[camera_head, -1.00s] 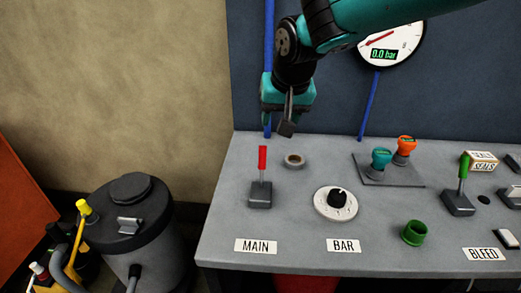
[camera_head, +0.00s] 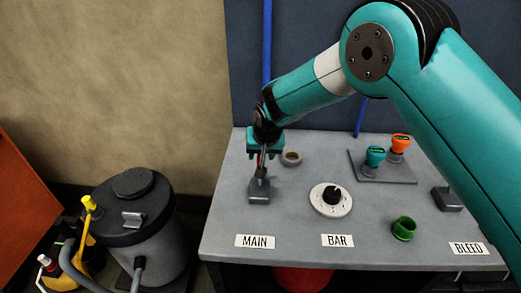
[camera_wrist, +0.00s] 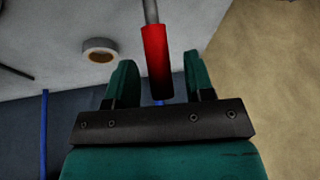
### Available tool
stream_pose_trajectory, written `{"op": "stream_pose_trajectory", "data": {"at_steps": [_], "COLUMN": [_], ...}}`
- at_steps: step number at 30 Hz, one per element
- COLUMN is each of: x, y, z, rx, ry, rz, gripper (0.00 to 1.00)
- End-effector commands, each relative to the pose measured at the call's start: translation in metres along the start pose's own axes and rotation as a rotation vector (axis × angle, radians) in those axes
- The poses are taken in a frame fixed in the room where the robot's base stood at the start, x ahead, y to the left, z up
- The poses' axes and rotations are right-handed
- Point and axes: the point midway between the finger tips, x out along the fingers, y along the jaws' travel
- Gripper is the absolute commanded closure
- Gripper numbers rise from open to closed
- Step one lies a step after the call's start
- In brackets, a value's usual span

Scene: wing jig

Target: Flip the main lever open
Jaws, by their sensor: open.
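The main lever has a red handle on a grey base (camera_head: 259,190), behind the MAIN label (camera_head: 255,241). In the head view my gripper (camera_head: 262,165) is over the lever and hides most of its red handle. In the wrist view the red handle (camera_wrist: 157,62) stands between the two green fingers of my gripper (camera_wrist: 160,85), with gaps visible on both sides. My gripper is open and not closed on the handle.
A tape ring (camera_head: 291,158) lies just right of the lever. The BAR dial (camera_head: 331,199), a green cup (camera_head: 404,229), and teal (camera_head: 375,156) and orange knobs (camera_head: 400,143) stand further right. A grey canister (camera_head: 133,225) stands left of the table.

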Motion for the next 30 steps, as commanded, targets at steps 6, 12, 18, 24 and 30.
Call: {"op": "stream_pose_trajectory", "data": {"at_steps": [6, 12, 18, 24, 30], "x": [0.011, 0.011, 0.011, 0.011, 0.01], "y": [0.0, 0.0, 0.0, -0.001, -0.016], "z": [0.0, 0.0, 0.0, 0.001, 0.006], "rx": [0.0, 0.0, 0.0, -0.001, -0.024], "ry": [-0.001, 0.0, -0.001, 0.0, 0.031], "rz": [0.0, 0.0, 0.0, 0.0, -0.005], "gripper": [0.52, 0.52, 0.93, 1.0, 1.0]}}
